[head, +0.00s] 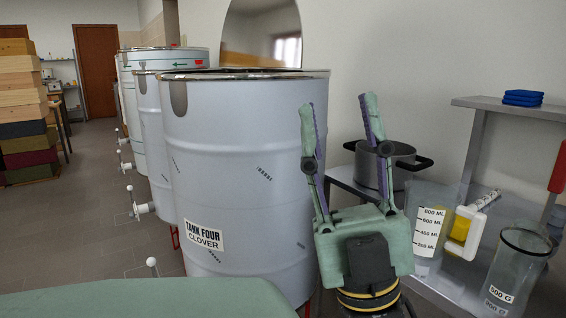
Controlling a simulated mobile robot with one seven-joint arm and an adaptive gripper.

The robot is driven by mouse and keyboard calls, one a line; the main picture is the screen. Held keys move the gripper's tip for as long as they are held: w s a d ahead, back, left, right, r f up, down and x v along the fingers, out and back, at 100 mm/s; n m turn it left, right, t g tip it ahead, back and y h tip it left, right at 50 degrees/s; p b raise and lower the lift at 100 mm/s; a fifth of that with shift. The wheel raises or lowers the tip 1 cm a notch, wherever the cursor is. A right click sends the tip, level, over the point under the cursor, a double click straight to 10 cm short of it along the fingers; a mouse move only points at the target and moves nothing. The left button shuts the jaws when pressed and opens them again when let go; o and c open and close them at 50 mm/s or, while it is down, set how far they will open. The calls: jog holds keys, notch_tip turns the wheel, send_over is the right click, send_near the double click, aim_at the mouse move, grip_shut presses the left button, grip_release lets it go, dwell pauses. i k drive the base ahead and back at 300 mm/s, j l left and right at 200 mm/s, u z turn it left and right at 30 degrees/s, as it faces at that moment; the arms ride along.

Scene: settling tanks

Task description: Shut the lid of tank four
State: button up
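Tank four (240,150) is the nearest tall pale grey drum, with a label (204,235) reading "TANK FOUR CLOVER". Its metal rim is about level with my fingertips in the picture, and the inside is hidden. A shiny, mirror-like rounded disc (262,35) stands upright behind the rim, its top cut off by the picture. It looks like the raised lid, but I cannot tell if it joins the tank. My gripper (338,105) points upward in front of the tank's right edge. Its two fingers are spread, with nothing between them.
More tanks (175,55) stand in a row behind at left, with white-handled taps on their left sides. At right, a metal table (440,280) carries a dark pot (385,165) and clear jugs (428,225). A shelf (510,106) holds blue cloths.

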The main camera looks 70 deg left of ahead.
aim_at(256, 34)
jog(key=u, duration=1.15)
jog(key=l+u, duration=0.1)
jog(key=u, duration=0.35)
jog(key=k+l+u, duration=0.1)
jog(key=u, duration=0.75)
jog(key=k+l, duration=0.35)
jog(key=k, duration=0.2)
jog(key=i+j, duration=0.2)
jog(key=i, duration=0.25)
